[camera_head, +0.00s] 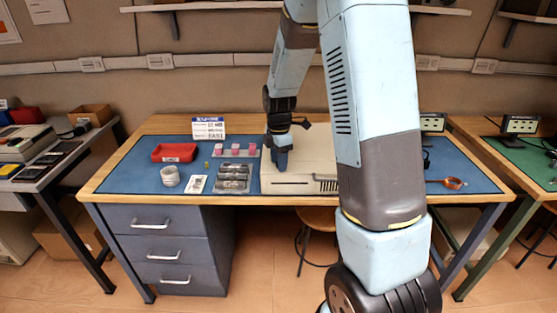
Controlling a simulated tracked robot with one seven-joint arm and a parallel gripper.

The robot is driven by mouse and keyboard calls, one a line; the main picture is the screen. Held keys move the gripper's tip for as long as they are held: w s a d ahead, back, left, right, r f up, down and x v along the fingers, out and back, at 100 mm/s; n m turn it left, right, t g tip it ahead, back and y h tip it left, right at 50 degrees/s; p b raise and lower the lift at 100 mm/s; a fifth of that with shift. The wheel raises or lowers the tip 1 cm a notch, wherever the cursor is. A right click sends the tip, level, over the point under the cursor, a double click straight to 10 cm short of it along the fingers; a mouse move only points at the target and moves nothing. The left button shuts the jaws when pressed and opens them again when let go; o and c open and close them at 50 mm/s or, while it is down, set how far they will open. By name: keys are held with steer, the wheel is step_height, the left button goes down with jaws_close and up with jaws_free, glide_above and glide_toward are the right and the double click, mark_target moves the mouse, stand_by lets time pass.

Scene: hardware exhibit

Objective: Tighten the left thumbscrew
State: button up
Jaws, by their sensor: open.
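A beige flat case (300,175) lies on the blue mat in the middle of the workbench. My gripper (281,168) points down at the left part of the case, close to or touching its top. The jaws are small and dark in this view, and nothing is seen held between them. No thumbscrew can be made out on the case. My forearm hides part of the case's right side, and the gripper covers part of its left.
A red tray (174,153), white roll (170,176), grey tray of parts (233,178) and pink pieces (236,149) lie left of the case. A sign (208,128) stands behind them. A stool (318,220) stands below.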

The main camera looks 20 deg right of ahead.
steer(key=shift+c, duration=0.5)
jaws_close()
